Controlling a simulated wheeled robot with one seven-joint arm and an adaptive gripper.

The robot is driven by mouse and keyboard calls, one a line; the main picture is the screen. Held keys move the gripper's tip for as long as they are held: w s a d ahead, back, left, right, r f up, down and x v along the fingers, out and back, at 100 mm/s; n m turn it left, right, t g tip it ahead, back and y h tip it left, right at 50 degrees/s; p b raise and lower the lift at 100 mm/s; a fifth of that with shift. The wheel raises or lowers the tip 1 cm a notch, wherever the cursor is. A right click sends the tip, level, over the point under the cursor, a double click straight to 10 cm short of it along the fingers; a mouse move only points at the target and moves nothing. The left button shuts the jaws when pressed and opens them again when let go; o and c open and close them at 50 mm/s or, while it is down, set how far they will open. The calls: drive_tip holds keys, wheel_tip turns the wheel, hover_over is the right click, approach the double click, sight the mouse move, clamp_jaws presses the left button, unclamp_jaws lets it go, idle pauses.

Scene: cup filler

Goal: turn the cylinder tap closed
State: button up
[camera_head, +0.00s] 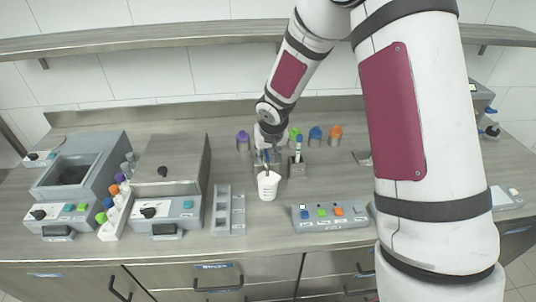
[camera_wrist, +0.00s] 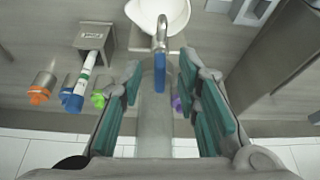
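The tap shows in the wrist view as a grey upright cylinder (camera_wrist: 154,125) with a curved metal spout (camera_wrist: 161,32) and a blue lever (camera_wrist: 159,73). A white cup (camera_head: 268,187) stands in front of the tap; in the wrist view the cup (camera_wrist: 150,12) lies at the top, by the spout end. My gripper (camera_wrist: 163,68) is open, its teal-padded fingers on either side of the blue lever, with a visible gap on both sides. In the head view my gripper (camera_head: 268,152) is just behind the cup and hides most of the tap.
Right of the tap, a holder (camera_wrist: 96,38) carries a white tube (camera_head: 298,150). Purple (camera_head: 242,136), blue (camera_head: 315,133) and orange (camera_head: 335,132) capped containers line the back. A grey rack (camera_head: 228,210) stands left of the cup; a button panel (camera_head: 330,214) is at right.

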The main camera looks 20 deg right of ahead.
drive_tip(key=shift+w+f, duration=0.1)
drive_tip(key=shift+f, duration=0.15)
clamp_jaws()
